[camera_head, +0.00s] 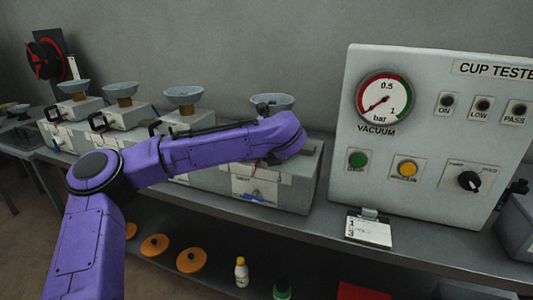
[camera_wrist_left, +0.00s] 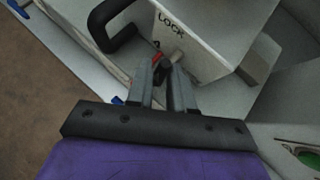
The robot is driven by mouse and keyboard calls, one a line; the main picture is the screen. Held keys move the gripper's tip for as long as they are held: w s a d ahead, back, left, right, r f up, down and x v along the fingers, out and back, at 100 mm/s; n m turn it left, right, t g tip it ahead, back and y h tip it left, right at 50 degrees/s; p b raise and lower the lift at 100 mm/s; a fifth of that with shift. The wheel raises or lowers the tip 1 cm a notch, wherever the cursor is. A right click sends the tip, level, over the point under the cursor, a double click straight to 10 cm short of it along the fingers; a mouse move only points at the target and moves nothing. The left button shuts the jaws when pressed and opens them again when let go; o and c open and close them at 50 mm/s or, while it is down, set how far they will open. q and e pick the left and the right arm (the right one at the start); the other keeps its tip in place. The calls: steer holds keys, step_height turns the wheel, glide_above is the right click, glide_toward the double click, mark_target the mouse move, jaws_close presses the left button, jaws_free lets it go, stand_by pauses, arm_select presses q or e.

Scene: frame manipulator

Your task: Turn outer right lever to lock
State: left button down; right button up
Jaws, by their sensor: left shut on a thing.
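In the left wrist view, my left gripper (camera_wrist_left: 165,78) is shut on a small lever (camera_wrist_left: 162,68) with a dark end and a bit of red, beside a metal pin. The lever is on a light box (camera_wrist_left: 215,35) marked LOCK. The fingers cover part of it, so its exact angle is hard to tell. In the head view my purple left arm reaches across the rightmost box (camera_head: 300,185) of the row, and its wrist hides the gripper and this lever. My right gripper is not in view.
A black handle (camera_wrist_left: 108,28) stands close to the left of the fingers. A blue lever (camera_head: 257,196) shows low on the rightmost box's front. A cup tester panel (camera_head: 425,140) stands to the right, with a clipboard (camera_head: 369,230) at its foot. Orange discs (camera_head: 191,260) lie below.

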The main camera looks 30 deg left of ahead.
arm_select(q)
steer(key=c, duration=1.1)
jaws_free()
steer(key=shift+a, duration=0.1)
steer(key=b+v, duration=0.1)
steer(key=v, duration=0.9)
steer(key=shift+s+r, duration=0.15)
steer(key=shift+r, duration=0.05)
